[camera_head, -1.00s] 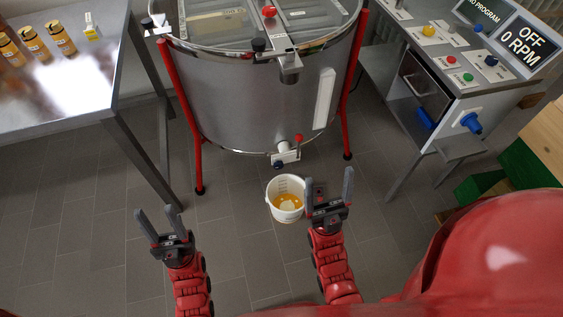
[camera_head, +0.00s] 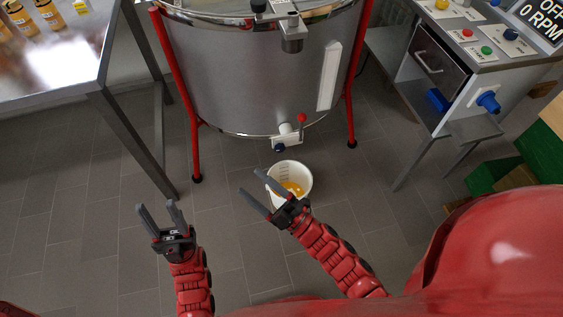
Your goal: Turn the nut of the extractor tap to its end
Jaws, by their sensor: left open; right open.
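The extractor tap (camera_head: 287,136) sticks out low on the front of the steel extractor drum (camera_head: 255,85). It has a white body, a red-knobbed lever (camera_head: 302,119) and a dark blue nut (camera_head: 279,147) at its lower left. A white bucket (camera_head: 304,176) with some amber honey stands on the floor below the tap. My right gripper (camera_head: 250,181) is open and empty. Its fingers point up and left, and it overlaps the bucket's left side in the picture, apart from the tap. My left gripper (camera_head: 156,206) is open and empty, well to the left of the tap and bucket.
A steel table (camera_head: 60,92) with jars stands at the left. Red legs (camera_head: 194,140) hold the drum. A control cabinet (camera_head: 455,80) with buttons and a blue plug stands at the right. The tiled floor (camera_head: 90,195) between is clear.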

